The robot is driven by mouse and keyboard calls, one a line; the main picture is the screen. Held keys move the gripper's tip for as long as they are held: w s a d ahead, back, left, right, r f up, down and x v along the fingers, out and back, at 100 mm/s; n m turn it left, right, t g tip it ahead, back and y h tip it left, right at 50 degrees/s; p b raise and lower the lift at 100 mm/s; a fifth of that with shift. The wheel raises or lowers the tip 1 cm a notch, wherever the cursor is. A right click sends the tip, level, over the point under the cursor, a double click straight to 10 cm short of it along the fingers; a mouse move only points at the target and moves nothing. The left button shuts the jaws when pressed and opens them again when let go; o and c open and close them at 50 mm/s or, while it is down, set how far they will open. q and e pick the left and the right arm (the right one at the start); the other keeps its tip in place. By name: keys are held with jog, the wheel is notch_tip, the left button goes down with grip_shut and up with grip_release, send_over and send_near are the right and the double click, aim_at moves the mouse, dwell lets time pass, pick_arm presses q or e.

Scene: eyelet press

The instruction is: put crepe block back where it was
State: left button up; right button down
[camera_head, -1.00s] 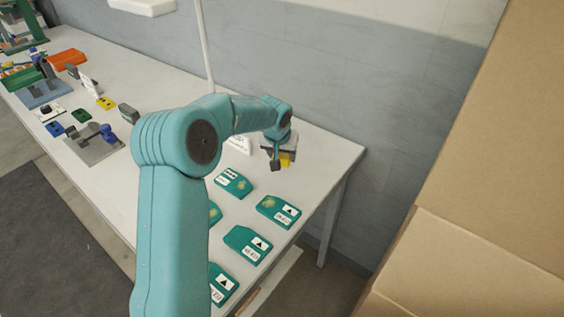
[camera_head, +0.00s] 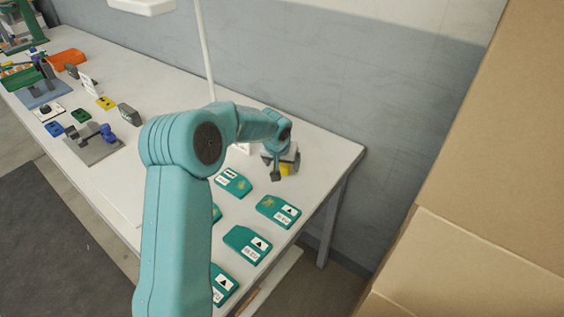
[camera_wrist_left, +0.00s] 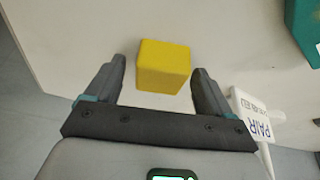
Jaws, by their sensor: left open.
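A yellow block (camera_head: 285,169), which I take to be the crepe block, is at the far right end of the white table (camera_head: 325,160). My left gripper (camera_head: 284,174) is at the block and partly hides it. In the left wrist view the yellow block (camera_wrist_left: 163,66) sits between the tips of my open left gripper (camera_wrist_left: 161,72), with a gap on each side. I cannot tell whether the block rests fully on the table. My right gripper is not in view.
Several teal cards, such as one (camera_head: 278,211) near the right edge, lie in front of the block. A white sign (camera_wrist_left: 255,115) reading PAIR stands beside the gripper. A grey fixture (camera_head: 95,145) and small coloured parts are at the left. Cardboard (camera_head: 480,200) fills the right.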

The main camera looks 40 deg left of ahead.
pick_arm(q)
jog(key=shift+r, duration=0.25)
jog(key=v, duration=1.1)
jog(key=shift+s+r, duration=0.2)
jog(key=shift+r, duration=0.1)
jog(key=shift+d+r, duration=0.1)
